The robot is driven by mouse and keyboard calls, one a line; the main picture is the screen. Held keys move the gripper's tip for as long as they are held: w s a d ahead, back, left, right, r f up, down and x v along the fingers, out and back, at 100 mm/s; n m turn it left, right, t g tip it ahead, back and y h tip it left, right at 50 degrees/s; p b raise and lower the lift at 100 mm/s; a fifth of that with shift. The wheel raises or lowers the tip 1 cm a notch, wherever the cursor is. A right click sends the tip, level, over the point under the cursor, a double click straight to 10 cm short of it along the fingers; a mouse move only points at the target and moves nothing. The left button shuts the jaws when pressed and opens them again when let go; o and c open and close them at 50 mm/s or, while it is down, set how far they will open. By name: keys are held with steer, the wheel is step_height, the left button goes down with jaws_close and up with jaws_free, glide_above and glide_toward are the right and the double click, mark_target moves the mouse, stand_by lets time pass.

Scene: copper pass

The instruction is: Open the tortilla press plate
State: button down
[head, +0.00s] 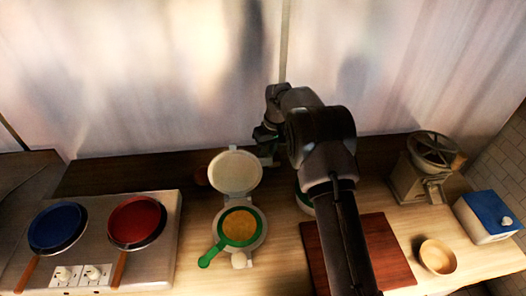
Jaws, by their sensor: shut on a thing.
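The tortilla press stands left of centre in the head view. Its pale round upper plate (235,172) is raised and leans back from the lower plate. The pale lower plate (263,228) carries a green-rimmed round piece with a green handle (206,258) and a yellow-orange disc (239,226) in it. My gripper (267,141) is at the upper right edge of the raised plate, pointing down. It looks shut at the plate's edge, but the fingertips are dark and small, so the exact contact is hard to make out.
A hob with a blue pan (58,228) and a red pan (136,221) stands on the left. A red-brown board (385,250), a wooden bowl (437,257), a grinder (422,185) and a blue-topped box (489,212) are on the right. A wall closes the back.

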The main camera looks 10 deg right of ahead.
steer(key=shift+w+d, duration=0.25)
steer(key=shift+d, duration=0.05)
stand_by(0.4)
steer(key=c, duration=1.2)
jaws_free()
steer(key=shift+w+f, duration=0.1)
steer(key=shift+o, duration=0.6)
steer(key=shift+w, duration=0.1)
step_height(320, 180, up, 18)
steer(key=s+d+p, duration=0.2)
steer(key=s, duration=0.1)
steer(key=shift+p, duration=0.3)
